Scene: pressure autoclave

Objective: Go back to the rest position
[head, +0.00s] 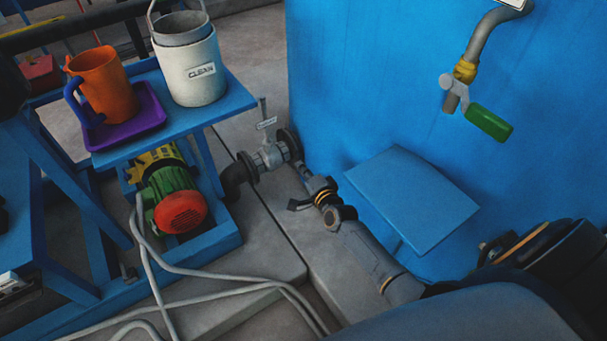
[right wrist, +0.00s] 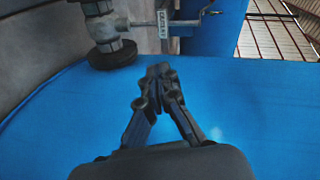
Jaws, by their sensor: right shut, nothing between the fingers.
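My right gripper (head: 303,172) is at the end of my right arm, which comes in from the lower right in the head view. It is close to the grey pipe valve (head: 268,157), but contact cannot be told there. In the right wrist view my right gripper (right wrist: 160,70) has its fingertips together with nothing between them. The valve (right wrist: 108,30) stands beyond it to the upper left, with its labelled lever handle (right wrist: 170,20) above the fingertips. My left gripper does not show.
A blue tank wall (head: 350,70) with a small blue shelf (head: 412,200) is beside my right arm. A green-handled tap (head: 489,123) hangs above. At left, a blue stand (head: 232,95) bears an orange jug (head: 100,85), purple tray (head: 148,105) and CLEAN bucket (head: 195,88); a pump (head: 172,195) sits below.

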